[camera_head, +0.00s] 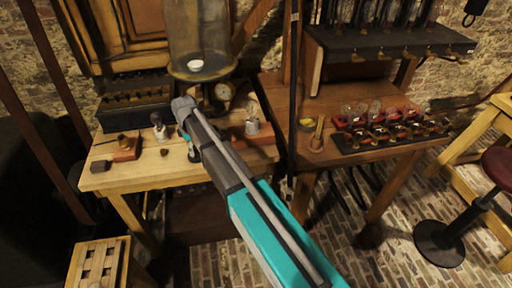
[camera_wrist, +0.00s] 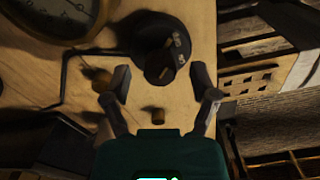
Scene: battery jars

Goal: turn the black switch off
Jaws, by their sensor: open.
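A round black fitting (camera_wrist: 153,57), which looks like the black switch, lies on the wooden table in the wrist view. It carries a small lever-like piece and pale metal parts. I cannot read its setting. My gripper (camera_wrist: 160,80) is open and empty, with its two fingers apart. The fitting shows between and just beyond the fingertips; contact is not visible. In the head view my gripper (camera_head: 192,156) points down over the left workbench (camera_head: 150,180), and my arm hides part of that bench, so I cannot make out the switch there.
A brass knob (camera_wrist: 101,80) and a small brass piece (camera_wrist: 158,115) are close to the fingers. A round dial (camera_wrist: 55,14) is at upper left. A glass jar (camera_head: 199,40) stands behind my arm. A slotted wooden stool (camera_head: 84,265) is below the bench.

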